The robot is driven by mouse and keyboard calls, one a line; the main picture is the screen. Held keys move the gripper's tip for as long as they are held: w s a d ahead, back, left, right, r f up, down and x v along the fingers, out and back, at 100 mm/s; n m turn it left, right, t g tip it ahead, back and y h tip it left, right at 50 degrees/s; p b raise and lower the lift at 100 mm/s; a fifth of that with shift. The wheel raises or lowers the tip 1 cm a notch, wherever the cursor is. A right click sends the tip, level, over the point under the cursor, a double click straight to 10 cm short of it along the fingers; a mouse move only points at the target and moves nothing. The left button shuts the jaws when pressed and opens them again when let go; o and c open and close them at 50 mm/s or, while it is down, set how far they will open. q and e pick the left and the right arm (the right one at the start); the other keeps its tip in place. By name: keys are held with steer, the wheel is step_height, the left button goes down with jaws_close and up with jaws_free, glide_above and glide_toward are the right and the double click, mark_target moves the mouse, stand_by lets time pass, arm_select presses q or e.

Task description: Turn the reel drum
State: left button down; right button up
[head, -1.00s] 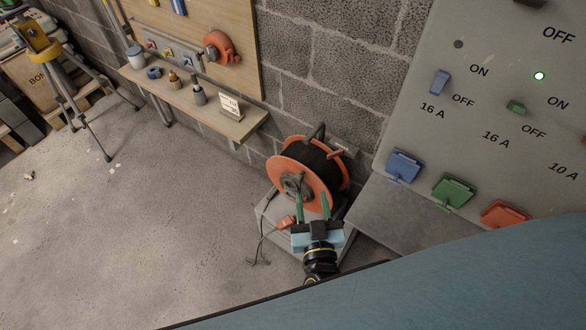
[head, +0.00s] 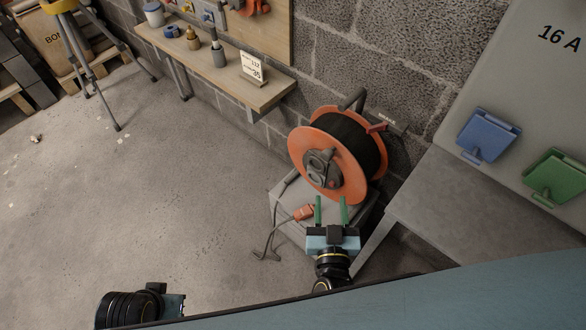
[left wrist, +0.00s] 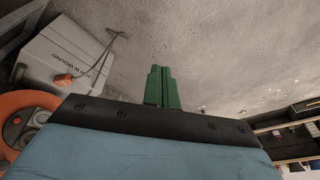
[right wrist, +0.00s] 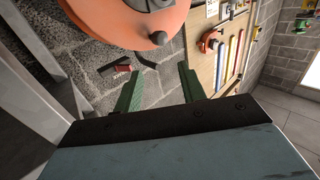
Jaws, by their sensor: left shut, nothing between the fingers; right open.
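The reel drum (head: 310,160) has orange flanges and black cable wound between them. It stands upright on a grey box (head: 285,215) against the block wall. A dark hub with sockets (head: 318,168) is on its near face. A red lever (head: 377,128) sits at its upper right. My right gripper (head: 331,199) is open and empty, its green fingers by the drum's lower edge; I cannot tell if they touch. In the right wrist view the orange flange (right wrist: 130,15) and a dark knob (right wrist: 158,38) lie beyond the fingers. My left gripper (left wrist: 160,70) is shut and empty, away from the drum.
A grey slanted surface (head: 470,205) and a panel with blue (head: 488,137) and green (head: 553,175) socket covers stand at the right. A shelf (head: 225,75) runs along the wall.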

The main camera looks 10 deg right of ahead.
arm_select(q)
step_height(320, 180, up, 9)
steer(key=d+b, duration=0.2)
steer(key=b, duration=0.2)
arm_select(e)
glide_toward(328, 160)
steer(key=x, duration=0.4)
steer(key=shift+w, duration=0.3)
steer(key=b+x, duration=0.1)
steer(key=x, duration=0.3)
steer(key=shift+w+r, duration=0.1)
steer(key=shift+w, duration=0.1)
arm_select(q)
steer(key=w+d+r+t+h, duration=0.2)
steer(key=w+d+r+t, duration=0.2)
steer(key=w+t, duration=0.2)
steer(key=shift+w+r+t+b, duration=0.15)
steer(key=shift+w+t+b, duration=0.15)
steer(key=shift+w, duration=0.55)
arm_select(e)
steer(key=shift+w+d, duration=0.1)
steer(key=shift+w, duration=0.15)
steer(key=shift+c, duration=0.2)
jaws_close()
